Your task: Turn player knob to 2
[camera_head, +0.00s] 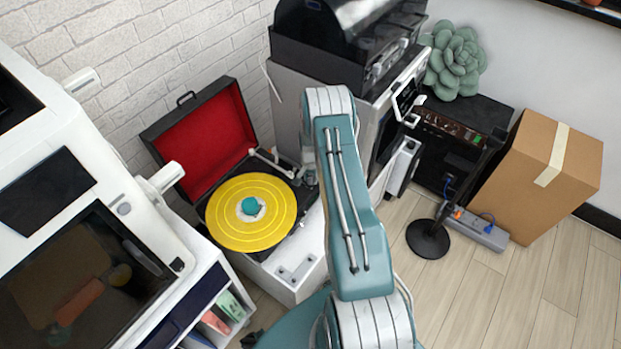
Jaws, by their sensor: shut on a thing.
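The record player (283,284) is an open case with a red-lined lid (205,135) standing up against the brick wall. A yellow record (232,232) with a teal centre lies on its platter. The tonearm (272,162) is at the back of the deck. A small metal plate (296,270) is on the front right of the deck. I cannot make out a knob or its number marks. My own teal arm crosses the right side of the player and hides part of it. My gripper is hidden behind the arm.
A white machine (150,235) stands on a shelf unit at the left, close to the player. A grey cabinet with black equipment (325,50) is behind my arm. A cardboard box (540,170), a black amplifier (440,160) and a round-based stand (428,240) are at the right. The right foreground floor is clear.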

